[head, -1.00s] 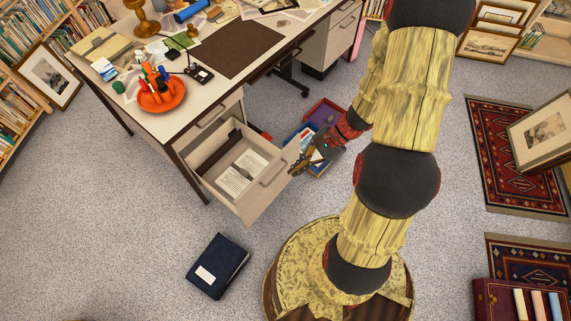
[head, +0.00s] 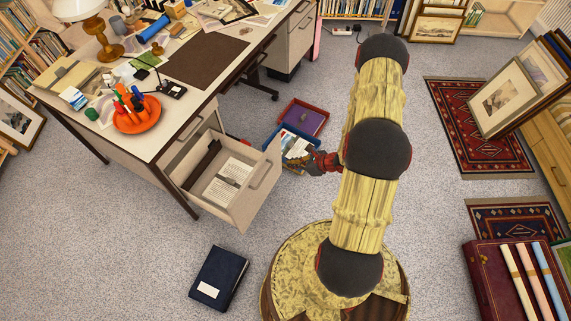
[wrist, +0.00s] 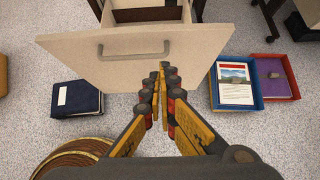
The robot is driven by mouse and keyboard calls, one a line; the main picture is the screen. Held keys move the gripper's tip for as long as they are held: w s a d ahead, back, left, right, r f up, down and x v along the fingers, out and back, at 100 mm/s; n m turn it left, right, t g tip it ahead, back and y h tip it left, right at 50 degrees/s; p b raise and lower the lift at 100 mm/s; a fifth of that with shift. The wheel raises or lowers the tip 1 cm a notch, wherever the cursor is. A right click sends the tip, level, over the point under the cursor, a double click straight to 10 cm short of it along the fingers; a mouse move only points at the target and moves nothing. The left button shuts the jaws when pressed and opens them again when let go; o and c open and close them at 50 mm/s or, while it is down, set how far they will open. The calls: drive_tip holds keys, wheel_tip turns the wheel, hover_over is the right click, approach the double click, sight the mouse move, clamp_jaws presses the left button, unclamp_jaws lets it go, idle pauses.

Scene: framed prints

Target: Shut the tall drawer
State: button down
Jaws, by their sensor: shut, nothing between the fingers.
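The tall drawer (head: 240,205) is pulled out from the lower left pedestal of the desk, with papers (head: 228,184) lying inside. In the wrist view its pale front (wrist: 190,55) with a grey bar handle (wrist: 134,52) faces me. My gripper (wrist: 163,72) is shut and empty, its fingertips at the right part of the drawer front in that view, right of the handle. I cannot tell whether they touch it. In the head view my gripper (head: 290,163) is just right of the drawer front, and its fingertips are hard to make out.
The desk (head: 150,165) holds a lamp, an orange pen dish (head: 136,118) and papers. A blue tray and a red tray (head: 303,117) lie on the floor beyond my gripper. A dark blue binder (head: 218,278) lies on open carpet. Framed prints (head: 515,85) lean at the right.

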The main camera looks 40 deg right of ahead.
drive_tip(key=b, duration=0.2)
approach(265, 162)
wheel_tip(265, 162, down, 3)
drive_tip(key=shift+w+a+r+b, duration=0.15)
drive_tip(key=shift+w+a, duration=0.15)
drive_tip(key=shift+w, duration=0.2)
drive_tip(key=shift+w+a+f+b, duration=0.1)
drive_tip(key=shift+w+a+b, duration=0.15)
drive_tip(key=shift+w, duration=0.25)
drive_tip(key=shift+w+a+r+b, duration=0.1)
drive_tip(key=shift+w+a, duration=0.25)
drive_tip(key=shift+w, duration=0.1)
